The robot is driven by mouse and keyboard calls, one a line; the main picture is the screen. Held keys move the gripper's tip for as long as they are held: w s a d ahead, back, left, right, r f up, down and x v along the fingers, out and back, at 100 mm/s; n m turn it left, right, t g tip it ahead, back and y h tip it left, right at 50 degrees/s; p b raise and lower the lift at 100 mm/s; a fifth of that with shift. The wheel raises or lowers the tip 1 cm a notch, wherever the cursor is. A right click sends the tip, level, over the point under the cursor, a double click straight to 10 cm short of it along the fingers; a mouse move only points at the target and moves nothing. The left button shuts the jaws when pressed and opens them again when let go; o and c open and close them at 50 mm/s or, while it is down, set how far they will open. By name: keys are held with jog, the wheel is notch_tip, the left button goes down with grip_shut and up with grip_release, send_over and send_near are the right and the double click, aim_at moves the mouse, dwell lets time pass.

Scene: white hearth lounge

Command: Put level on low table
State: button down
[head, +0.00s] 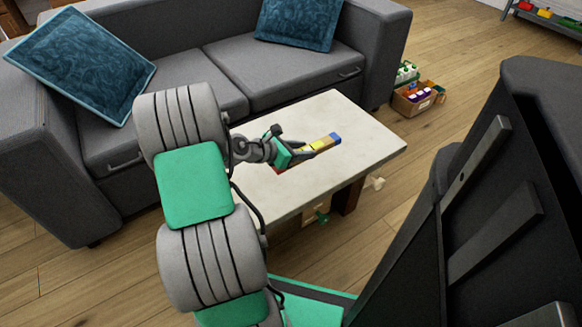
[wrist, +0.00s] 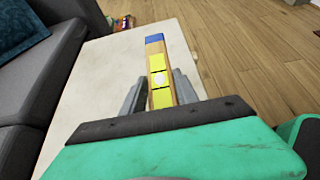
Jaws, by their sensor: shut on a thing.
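The level is a wooden bar with yellow parts and a blue end. It shows in the head view (head: 327,142) over the low table and in the wrist view (wrist: 157,62) between the fingers. My gripper (head: 304,149) is shut on the level; its fingers stand on both sides of the bar in the wrist view (wrist: 160,92). The near end of the level is hidden behind the gripper body in the wrist view. The low table (head: 370,140) has a pale top and dark legs. I cannot tell whether the level touches the tabletop.
A grey sofa (head: 285,63) with blue cushions (head: 82,65) stands behind the table. A cardboard box with bottles (head: 418,98) is on the floor at right. Small items (head: 318,215) lie under the table. The visible tabletop around the level is clear.

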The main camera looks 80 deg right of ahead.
jog(key=w+f+b, duration=0.1)
jog(key=f, duration=0.1)
jog(key=w+d+f, duration=0.1)
jog(key=w+d+f+b, duration=0.1)
jog(key=f, duration=0.1)
jog(key=shift+w+d+f+b, duration=0.15)
jog(key=shift+w+f+b, duration=0.15)
jog(key=shift+w+f, duration=0.05)
notch_tip(320, 180, down, 4)
jog(key=b, duration=0.2)
jog(key=shift+w+d+r+b, duration=0.15)
jog(key=shift+r+b, duration=0.1)
jog(key=shift+b, duration=0.15)
jog(key=shift+r, duration=0.2)
jog(key=c, duration=0.9)
grip_release()
jog(key=shift+f, duration=0.15)
